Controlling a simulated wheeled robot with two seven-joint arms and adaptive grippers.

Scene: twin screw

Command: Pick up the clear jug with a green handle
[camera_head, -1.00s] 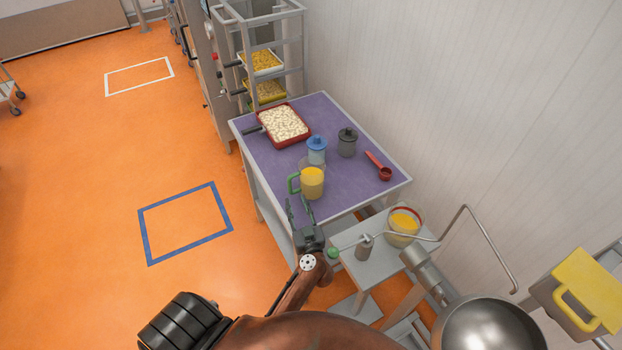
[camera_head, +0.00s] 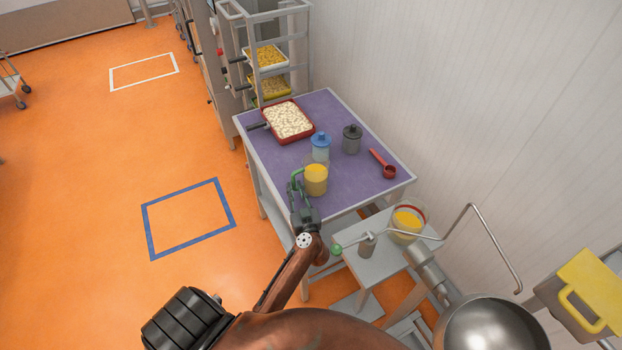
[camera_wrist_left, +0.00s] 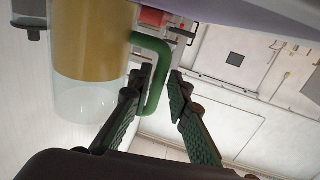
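The clear jug (camera_head: 316,181) holds yellow contents and stands on the purple table near its front left edge. Its green handle (camera_head: 296,176) points left. My left gripper (camera_head: 299,192) is at the handle, with its fingers apart. In the left wrist view the jug (camera_wrist_left: 92,50) is at the upper left, and the green handle (camera_wrist_left: 153,75) reaches between the open fingers of my left gripper (camera_wrist_left: 160,85). The fingers do not look closed on the handle; whether one touches it I cannot tell. My right gripper is not in view.
On the purple table (camera_head: 352,185) are a blue-lidded container (camera_head: 320,147), a dark lidded container (camera_head: 352,139), a red scoop (camera_head: 383,163) and a red tray (camera_head: 289,122).

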